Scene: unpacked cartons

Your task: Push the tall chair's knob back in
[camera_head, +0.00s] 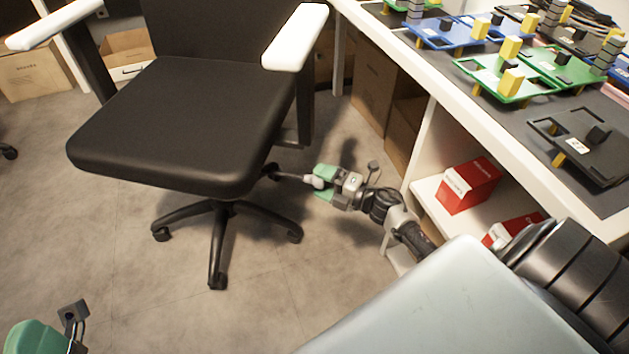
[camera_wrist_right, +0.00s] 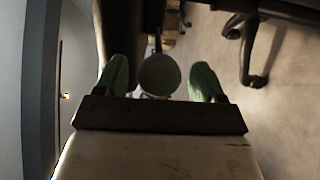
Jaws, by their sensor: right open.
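The tall chair has a black seat (camera_head: 185,120), white armrests and a black wheeled base. A thin lever with a pale grey knob (camera_head: 316,181) sticks out from under the seat's right side. In the right wrist view the round knob (camera_wrist_right: 159,75) sits between the green fingers, with gaps on both sides. My right gripper (camera_head: 323,182) is open around or just in front of the knob; the exact depth is unclear. My left gripper (camera_head: 35,338) is only partly in view at the bottom left, and its jaw opening is hidden.
A white workbench (camera_head: 440,85) with blue, green and black fixtures stands at the right. Red-and-white boxes (camera_head: 469,185) are on its lower shelf. Cardboard cartons (camera_head: 374,85) stand under the bench, and more (camera_head: 35,75) at the back left. The floor left of the chair base is clear.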

